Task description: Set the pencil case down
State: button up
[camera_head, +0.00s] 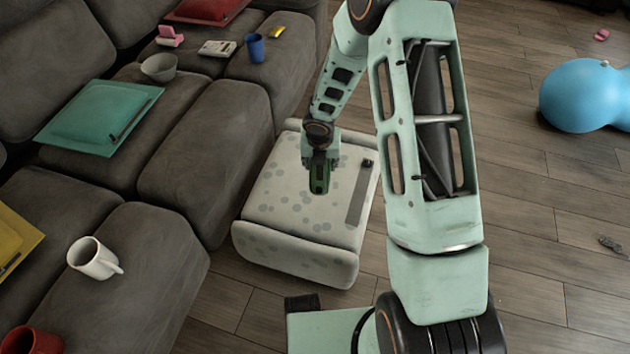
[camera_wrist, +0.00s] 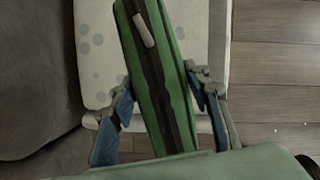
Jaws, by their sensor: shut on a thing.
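The pencil case (camera_wrist: 142,75) is long and green with a dark band along its middle and a pale tab. My gripper (camera_wrist: 160,95) is shut on it, with a blue-padded finger on each side. The ottoman also fills the upper middle of the wrist view (camera_wrist: 97,75).
A grey strip (camera_head: 356,195) with a small dark thing (camera_head: 367,162) lies along the ottoman's right side. The grey sofa (camera_head: 210,150) at left bears a teal folder-like item (camera_head: 90,110), a white mug (camera_head: 92,258) and a blue cup (camera_head: 255,48). The ottoman's front left top is clear.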

jog(key=s+a+f+n+g+y+b, duration=0.15)
jog(key=s+a+f+n+y, duration=0.3)
jog(key=s+a+n, duration=0.7)
jog(key=n+p, duration=0.4)
jog(key=p, duration=0.1)
send_over(304, 201)
jog(key=shift+m+g+h, duration=0.25)
jog(key=shift+h, duration=0.2)
jog(key=f, duration=0.7)
jog(key=s+d+f, duration=0.1)
jog(key=f, duration=0.2)
jog(key=shift+f, duration=0.15)
jog(key=shift+w+f, duration=0.35)
jog(key=shift+f, duration=0.1)
jog(key=shift+f+b, duration=0.3)
jog(key=shift+f, duration=1.1)
jog(key=shift+f, duration=0.1)
jog(key=o, duration=1.3)
jog(key=shift+s, duration=0.1)
jog(key=shift+c, duration=0.2)
